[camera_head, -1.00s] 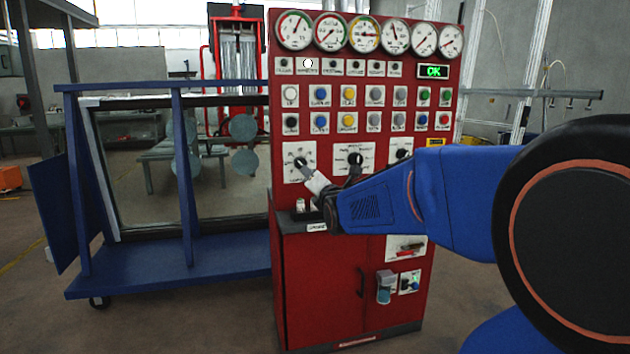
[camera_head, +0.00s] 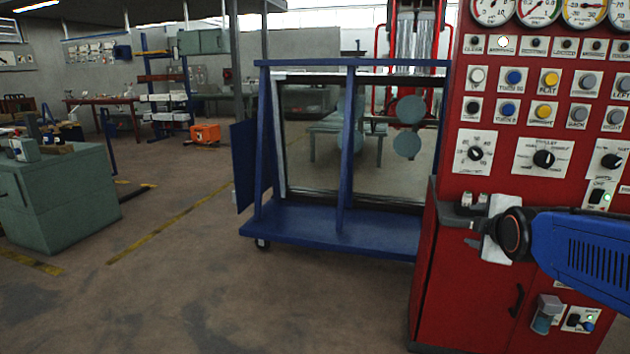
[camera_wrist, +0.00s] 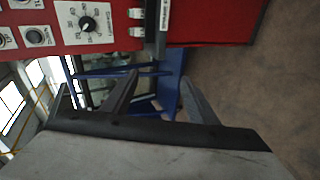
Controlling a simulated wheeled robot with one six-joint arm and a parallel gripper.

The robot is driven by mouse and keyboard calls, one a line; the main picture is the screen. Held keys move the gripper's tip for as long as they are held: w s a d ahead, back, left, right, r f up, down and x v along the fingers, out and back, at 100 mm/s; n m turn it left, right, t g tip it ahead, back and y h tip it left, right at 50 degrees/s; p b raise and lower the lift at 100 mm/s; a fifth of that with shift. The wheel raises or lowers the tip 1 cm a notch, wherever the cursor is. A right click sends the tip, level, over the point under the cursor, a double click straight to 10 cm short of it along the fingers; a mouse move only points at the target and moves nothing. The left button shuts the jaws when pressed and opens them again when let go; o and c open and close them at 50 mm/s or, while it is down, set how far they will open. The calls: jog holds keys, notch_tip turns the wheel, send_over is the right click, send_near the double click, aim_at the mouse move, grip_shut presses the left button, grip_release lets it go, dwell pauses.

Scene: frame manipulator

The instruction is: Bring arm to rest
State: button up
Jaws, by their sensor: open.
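My blue arm (camera_head: 590,252) reaches in from the right in the head view, in front of the red control cabinet (camera_head: 432,290). My gripper (camera_head: 472,232) is at the arm's left end, near the cabinet's small ledge. It looks empty. In the wrist view, its dark fingers (camera_wrist: 125,92) stand apart with nothing between them. The red panel (camera_wrist: 190,25) shows at the top there, with a dial knob (camera_wrist: 88,23). I cannot tell how far the fingers are from the cabinet.
A blue wheeled frame (camera_head: 340,228) with a large pane stands left of the cabinet. A green-grey cabinet (camera_head: 60,200) stands at far left. An orange box (camera_head: 206,133) lies farther back. The floor (camera_head: 210,300) in front is clear.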

jog(key=s+a+f+m+g, duration=0.2)
jog(key=s+a+f+m, duration=0.1)
jog(key=s, duration=0.5)
jog(key=s+a+f+m+g+y, duration=0.1)
jog(key=s+a+f+m+g, duration=0.2)
jog(key=s, duration=0.6)
jog(key=s+a+f+m+g+y, duration=0.1)
jog(key=s+a+f+m+g, duration=0.1)
jog(key=s+f+m, duration=0.5)
jog(key=shift+s+a+m+g, duration=0.4)
jog(key=shift+s+a+m, duration=0.1)
jog(key=shift+s+m, duration=0.25)
jog(key=shift+w, duration=0.1)
jog(key=m+t+h, duration=0.3)
jog(key=t+h, duration=0.2)
jog(key=t, duration=0.8)
send_near(477, 154)
jog(key=x, duration=0.8)
jog(key=shift+w+r, duration=0.1)
